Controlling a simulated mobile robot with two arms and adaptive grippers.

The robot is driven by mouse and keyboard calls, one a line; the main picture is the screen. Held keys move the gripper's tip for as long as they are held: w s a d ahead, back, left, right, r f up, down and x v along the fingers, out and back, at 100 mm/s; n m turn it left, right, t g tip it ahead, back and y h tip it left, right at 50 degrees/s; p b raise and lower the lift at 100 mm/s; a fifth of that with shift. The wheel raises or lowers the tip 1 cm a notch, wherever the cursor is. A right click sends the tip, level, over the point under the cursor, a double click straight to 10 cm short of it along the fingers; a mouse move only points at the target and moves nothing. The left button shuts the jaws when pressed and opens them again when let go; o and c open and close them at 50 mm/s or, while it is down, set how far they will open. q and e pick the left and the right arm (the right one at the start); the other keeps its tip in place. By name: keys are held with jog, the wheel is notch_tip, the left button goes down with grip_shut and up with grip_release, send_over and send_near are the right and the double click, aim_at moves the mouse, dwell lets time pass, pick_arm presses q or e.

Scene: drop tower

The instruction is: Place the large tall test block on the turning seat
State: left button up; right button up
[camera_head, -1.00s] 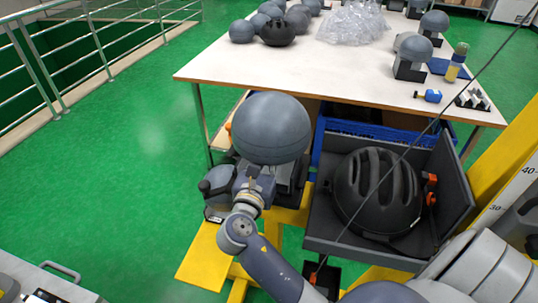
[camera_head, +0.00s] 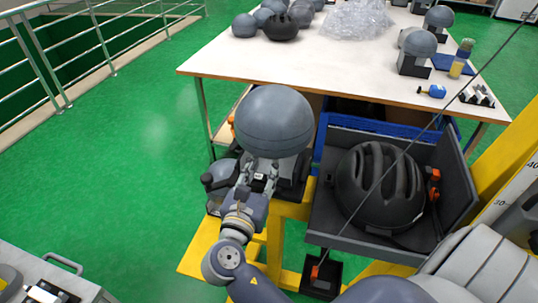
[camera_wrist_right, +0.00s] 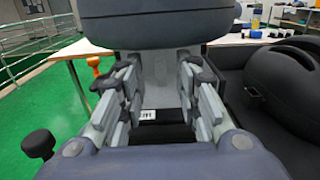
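A large grey dome-topped block (camera_head: 273,122), which looks like the large tall test block, stands in front of the table over a dark seat-like mount (camera_head: 293,180). I cannot tell whether this mount is the turning seat. My right gripper (camera_head: 262,177) is at the block's near side, below the dome. In the right wrist view, the right gripper's fingers (camera_wrist_right: 160,75) are spread to either side of a light grey neck (camera_wrist_right: 163,85) under the dome (camera_wrist_right: 165,22). Contact with the neck is not clear. My left gripper is not in view.
A grey tray holds a black helmet (camera_head: 378,187) just right of the block. The white table (camera_head: 330,65) behind carries several grey domes, clear wrap and small tools. A yellow frame (camera_head: 205,255) stands below, and a black knob (camera_wrist_right: 38,143) is at left. Green floor is free at left.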

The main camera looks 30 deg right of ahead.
jog(key=shift+v, duration=2.25)
